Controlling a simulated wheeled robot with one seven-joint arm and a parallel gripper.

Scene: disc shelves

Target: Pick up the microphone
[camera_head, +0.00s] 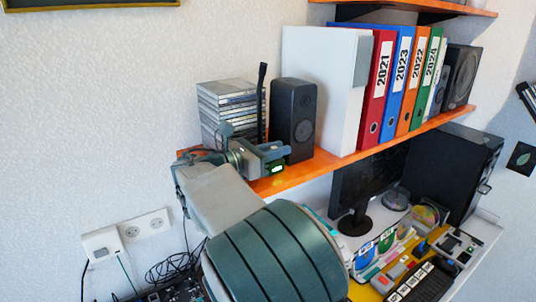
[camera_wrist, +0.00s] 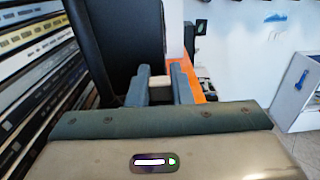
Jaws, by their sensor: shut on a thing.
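My gripper (camera_head: 274,154) is at the front edge of the orange shelf, in front of the black speaker. In the wrist view, the two grey fingers of my gripper (camera_wrist: 160,82) are close together, with a small pale piece (camera_wrist: 158,82) between them. A thin black upright stalk (camera_head: 262,95), which looks like the microphone, rises just behind my gripper, between the disc stack and the speaker. Its lower end is hidden by my gripper. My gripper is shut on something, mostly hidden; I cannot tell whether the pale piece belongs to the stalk.
The black speaker (camera_head: 293,115) stands close behind my gripper. A disc stack (camera_head: 226,105) is at its left. A white box (camera_head: 315,90) and several coloured binders (camera_head: 378,80) fill the shelf to the right. A monitor (camera_head: 370,180) and a crowded desk are below.

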